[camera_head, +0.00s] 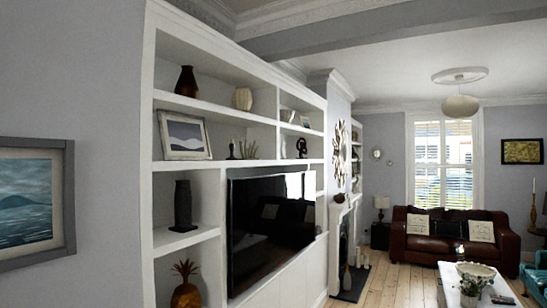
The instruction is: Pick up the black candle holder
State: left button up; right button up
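Neither of my grippers is in view. I cannot tell for sure which thing is the black candle holder. A small, slim dark object (232,150) stands on the middle shelf beside a framed picture and looks like a candlestick. A black looped ornament (301,147) stands further right on the same level. A tall, dark ribbed vessel (183,205) stands upright on the lower left shelf.
A white built-in shelf unit (190,104) runs along the left wall around a black television (268,225). A brown leather sofa (454,236) stands under the far window. A white low table (475,286) is at the lower right. Bare floorboards (388,285) lie open between.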

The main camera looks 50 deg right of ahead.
aim_at(231, 146)
jog(key=z, duration=1.35)
jog(key=k, duration=0.1)
jog(key=z, duration=0.75)
jog(key=i, duration=2.1)
jog(key=u, duration=0.5)
jog(key=i, duration=1.85)
jog(key=u, duration=0.75)
